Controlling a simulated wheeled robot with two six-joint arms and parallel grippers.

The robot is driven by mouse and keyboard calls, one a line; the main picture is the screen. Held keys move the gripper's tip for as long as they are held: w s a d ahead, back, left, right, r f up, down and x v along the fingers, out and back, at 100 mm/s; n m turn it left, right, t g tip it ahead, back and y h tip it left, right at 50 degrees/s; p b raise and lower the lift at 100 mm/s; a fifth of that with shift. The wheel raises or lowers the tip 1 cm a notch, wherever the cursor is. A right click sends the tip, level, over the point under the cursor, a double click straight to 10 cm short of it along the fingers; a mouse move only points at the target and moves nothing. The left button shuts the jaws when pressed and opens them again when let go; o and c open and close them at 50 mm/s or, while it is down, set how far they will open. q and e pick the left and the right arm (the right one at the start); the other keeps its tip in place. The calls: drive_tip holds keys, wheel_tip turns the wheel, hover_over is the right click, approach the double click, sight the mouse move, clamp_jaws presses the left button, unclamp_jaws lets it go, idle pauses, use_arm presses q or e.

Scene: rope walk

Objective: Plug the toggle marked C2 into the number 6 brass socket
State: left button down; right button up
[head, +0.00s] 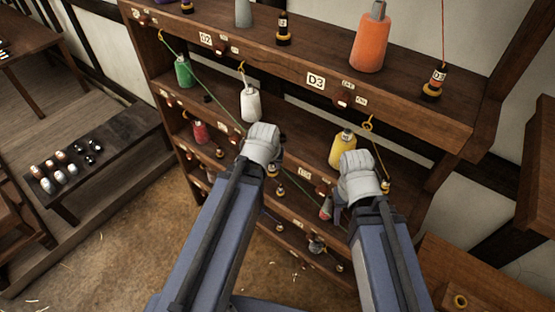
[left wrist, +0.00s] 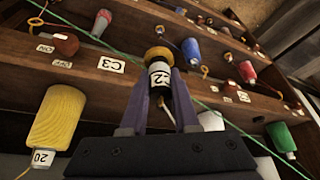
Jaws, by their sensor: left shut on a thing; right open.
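My left gripper (left wrist: 160,108) is shut on a dark toggle (left wrist: 159,77) with a brass-yellow end and a white label that seems to read C2. In the left wrist view the toggle stands between the fingers, in front of the shelf boards. In the head view my left gripper (head: 273,168) is at the middle shelves, and its hand hides the toggle. My right gripper (head: 340,212) is in front of the shelves below the yellow bobbin; its fingers are mostly hidden, and it is open. I cannot make out which socket is number 6.
The wooden rack (head: 262,62) carries bobbins: orange (head: 371,45), white (head: 250,104), yellow (head: 342,150), green (head: 183,72). A green cord (head: 210,92) slants across the rack, also crossing the left wrist view (left wrist: 110,45). A low bench (head: 100,150) with small pieces stands at left.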

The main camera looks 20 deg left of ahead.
use_arm(q)
drive_tip(key=shift+b+x, duration=0.85)
drive_tip(key=shift+x, duration=0.3)
wheel_tip(320, 180, down, 22)
drive_tip(key=b, duration=2.2)
drive_tip(key=shift+s, duration=0.2)
drive_tip(key=shift+s+d, duration=0.1)
